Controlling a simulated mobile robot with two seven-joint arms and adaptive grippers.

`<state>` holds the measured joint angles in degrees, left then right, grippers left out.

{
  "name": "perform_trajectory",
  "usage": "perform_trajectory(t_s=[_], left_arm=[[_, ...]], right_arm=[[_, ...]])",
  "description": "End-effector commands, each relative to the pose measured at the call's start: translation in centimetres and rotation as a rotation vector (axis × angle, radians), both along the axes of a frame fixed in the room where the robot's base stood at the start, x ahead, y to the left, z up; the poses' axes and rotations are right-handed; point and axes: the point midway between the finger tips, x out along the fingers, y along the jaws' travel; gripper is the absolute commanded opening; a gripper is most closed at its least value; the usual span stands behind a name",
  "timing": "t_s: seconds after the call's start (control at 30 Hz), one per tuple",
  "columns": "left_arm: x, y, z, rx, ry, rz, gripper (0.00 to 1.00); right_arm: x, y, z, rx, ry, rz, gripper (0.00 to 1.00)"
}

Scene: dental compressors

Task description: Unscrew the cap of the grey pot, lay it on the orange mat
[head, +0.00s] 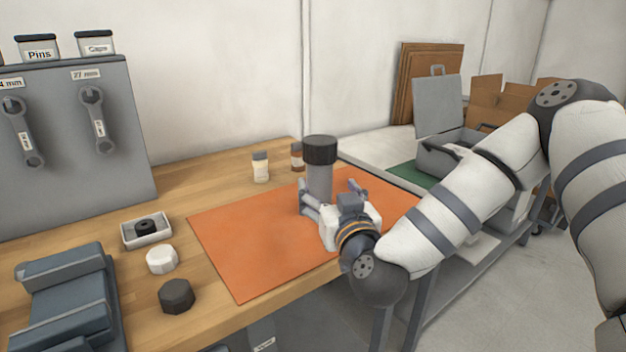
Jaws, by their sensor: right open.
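The grey pot (320,180) stands upright on the orange mat (240,246), toward its right half. Its black cap (320,150) sits on top of it. My right gripper (328,192) is at the pot's body, below the cap, with a finger on the left side and another to the right. It is open; whether a finger touches the pot I cannot tell. The gripper and wrist hide the pot's lower part. My left gripper is not in view.
A white cap (162,259), a dark cap (177,296) and a small tray (146,231) lie left of the mat. A vise-like block (65,296) is at front left. Small bottles (261,167) stand behind the mat. The mat's left half is bare.

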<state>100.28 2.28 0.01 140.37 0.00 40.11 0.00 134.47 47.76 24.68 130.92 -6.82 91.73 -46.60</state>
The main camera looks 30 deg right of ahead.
Motion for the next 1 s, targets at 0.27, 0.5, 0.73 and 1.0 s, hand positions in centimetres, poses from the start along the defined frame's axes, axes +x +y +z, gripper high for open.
perform_trajectory(t_s=[0.27, 0.5, 0.73, 1.0], left_arm=[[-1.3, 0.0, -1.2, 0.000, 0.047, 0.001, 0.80], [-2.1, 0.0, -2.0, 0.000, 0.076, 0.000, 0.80], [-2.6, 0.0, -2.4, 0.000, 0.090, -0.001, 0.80], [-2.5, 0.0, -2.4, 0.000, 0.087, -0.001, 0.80]], right_arm=[[5.3, -1.9, -0.6, 0.000, 0.006, -0.003, 0.70], [8.6, -3.9, -1.2, 0.001, 0.007, -0.004, 0.70], [10.8, -4.6, -0.9, 0.001, 0.005, 0.000, 0.70], [10.8, -4.5, -0.7, 0.001, 0.002, 0.001, 0.43]])
